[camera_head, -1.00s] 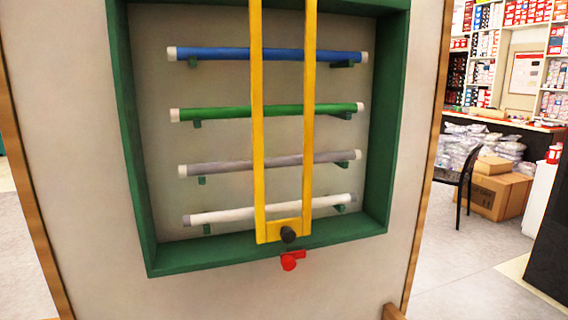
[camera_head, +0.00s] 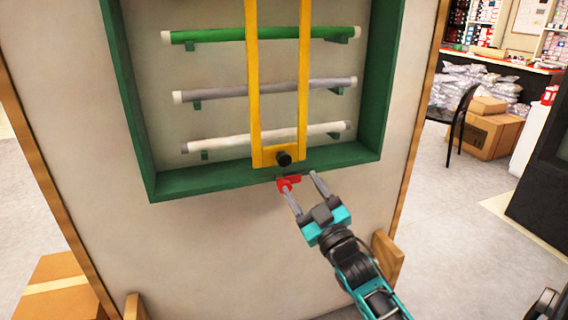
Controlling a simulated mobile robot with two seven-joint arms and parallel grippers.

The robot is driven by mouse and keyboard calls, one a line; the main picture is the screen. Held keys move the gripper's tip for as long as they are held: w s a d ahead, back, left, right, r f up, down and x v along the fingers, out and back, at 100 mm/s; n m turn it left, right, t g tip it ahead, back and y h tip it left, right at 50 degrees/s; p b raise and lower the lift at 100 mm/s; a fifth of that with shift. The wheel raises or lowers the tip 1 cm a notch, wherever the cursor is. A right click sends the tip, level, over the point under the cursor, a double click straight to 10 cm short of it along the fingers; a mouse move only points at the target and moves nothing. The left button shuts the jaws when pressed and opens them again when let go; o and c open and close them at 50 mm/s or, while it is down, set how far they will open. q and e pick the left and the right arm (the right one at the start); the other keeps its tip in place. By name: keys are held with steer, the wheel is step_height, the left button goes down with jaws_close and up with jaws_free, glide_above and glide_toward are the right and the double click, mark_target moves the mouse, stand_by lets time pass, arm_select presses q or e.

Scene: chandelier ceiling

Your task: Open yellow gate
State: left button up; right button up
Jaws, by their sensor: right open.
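The yellow gate (camera_head: 253,95) is a narrow frame of two upright bars joined at the bottom, with a dark round knob (camera_head: 284,158) on its lower bar. It stands upright in front of the rods inside a green frame (camera_head: 215,178). A red latch (camera_head: 288,183) sits just below the knob on the green frame's bottom edge. My right gripper (camera_head: 303,182) is open, its two fingers pointing up at the red latch. The left finger overlaps the latch in the picture; I cannot tell whether they touch. My left gripper is not in view.
Green, grey and white rods (camera_head: 265,90) lie across the frame behind the gate. The pale board (camera_head: 220,250) has wooden edges and feet (camera_head: 387,258). Cardboard boxes (camera_head: 490,135) and a black chair (camera_head: 462,115) stand at right; another box (camera_head: 62,287) is at lower left.

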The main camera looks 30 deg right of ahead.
mark_target(286, 162)
steer(key=x, duration=0.8)
steer(key=shift+c, duration=0.4)
steer(key=shift+f, duration=0.1)
jaws_close()
